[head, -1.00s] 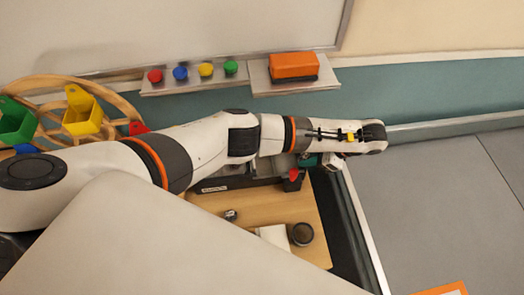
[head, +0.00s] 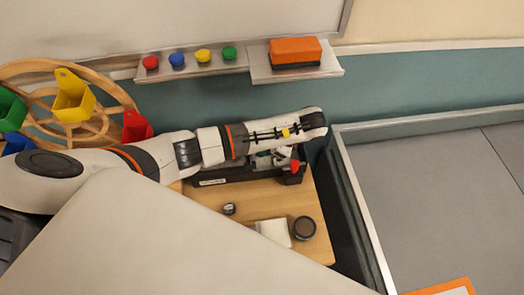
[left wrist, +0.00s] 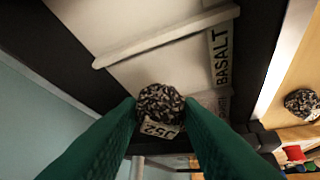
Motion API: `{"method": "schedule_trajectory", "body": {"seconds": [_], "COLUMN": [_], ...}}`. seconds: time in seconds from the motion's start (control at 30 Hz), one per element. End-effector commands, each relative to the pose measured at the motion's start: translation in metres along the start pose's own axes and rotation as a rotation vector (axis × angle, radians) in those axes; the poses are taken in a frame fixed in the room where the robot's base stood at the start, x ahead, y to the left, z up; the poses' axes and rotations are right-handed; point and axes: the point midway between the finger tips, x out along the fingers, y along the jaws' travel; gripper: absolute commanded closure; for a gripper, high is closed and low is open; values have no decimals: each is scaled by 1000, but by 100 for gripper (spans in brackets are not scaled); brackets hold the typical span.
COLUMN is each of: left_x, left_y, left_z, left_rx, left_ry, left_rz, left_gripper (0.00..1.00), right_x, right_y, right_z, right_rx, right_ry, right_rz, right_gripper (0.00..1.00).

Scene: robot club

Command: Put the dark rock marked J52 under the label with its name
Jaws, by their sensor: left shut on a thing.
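My left gripper (left wrist: 160,115) has green fingers and is shut on a dark, light-speckled rock (left wrist: 160,101) with a white tag. The tag shows upside down and seems to read J52. In the left wrist view, the rock is in front of a pale, dark-edged box with compartments. A BASALT label (left wrist: 221,55) is above and right of the rock. A second label beside the rock is partly hidden and unreadable. In the head view, my left forearm mostly hides the gripper, which hangs over the black box (head: 240,176) at the table's back. My right gripper is not in view.
A second speckled rock (left wrist: 302,103) lies on the wood in the wrist view. The wooden table (head: 200,194) also carries a small grey object (head: 229,209), a white block (head: 272,232) and a dark round container (head: 304,228). A red part (head: 295,166) is at the box's right end.

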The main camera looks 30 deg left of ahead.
Motion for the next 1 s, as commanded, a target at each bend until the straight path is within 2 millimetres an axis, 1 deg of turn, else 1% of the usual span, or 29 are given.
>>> {"method": "schedule_trajectory", "body": {"seconds": [0.03,0.17,0.2,0.27,0.33,0.43,0.7,1.0], "left_x": [5,7,2,1,9,15,17,24], "left_y": [0,1,1,1,1,1,1,1], "left_z": [-1,-5,-13,-16,-8,-4,-2,3], "left_rx": [-4,-5,-4,-4,0,-2,-2,-2], "left_ry": [-39,-137,-174,-230,-235,-233,-232,-231], "left_rz": [-1,-7,-14,-17,-18,-16,-15,-15], "left_gripper": [97,97,97,97,97,97,97,97], "right_x": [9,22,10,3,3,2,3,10], "right_y": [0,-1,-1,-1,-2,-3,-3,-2], "right_z": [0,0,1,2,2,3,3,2], "right_rx": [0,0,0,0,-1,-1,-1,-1], "right_ry": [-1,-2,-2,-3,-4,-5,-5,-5], "right_rz": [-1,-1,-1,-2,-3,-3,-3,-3], "right_gripper": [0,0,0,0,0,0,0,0]}}
